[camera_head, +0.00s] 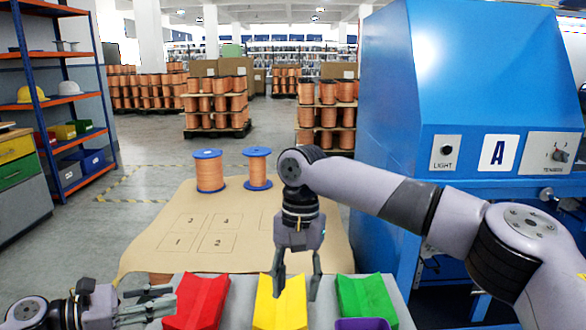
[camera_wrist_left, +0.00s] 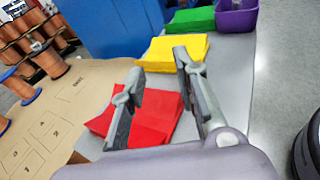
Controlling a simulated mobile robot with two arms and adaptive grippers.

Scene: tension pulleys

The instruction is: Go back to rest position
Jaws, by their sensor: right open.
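My left gripper (camera_head: 158,301) is at the lower left, just left of the red V-shaped block (camera_head: 200,302). In the left wrist view, its two fingers (camera_wrist_left: 158,64) are apart with nothing held between them, and the red block (camera_wrist_left: 150,115) lies beyond them. My right gripper (camera_head: 296,290) points down over the yellow V-shaped block (camera_head: 281,308), with its fingers apart and nothing visible between them. Its arm reaches in from the right.
A green block (camera_head: 366,302) and a purple container (camera_head: 362,324) stand to the right on the grey table. Behind, two copper spools (camera_head: 209,172) (camera_head: 258,170) stand on a brown sheet (camera_head: 165,232) with numbered squares. A blue machine (camera_head: 470,80) fills the right side.

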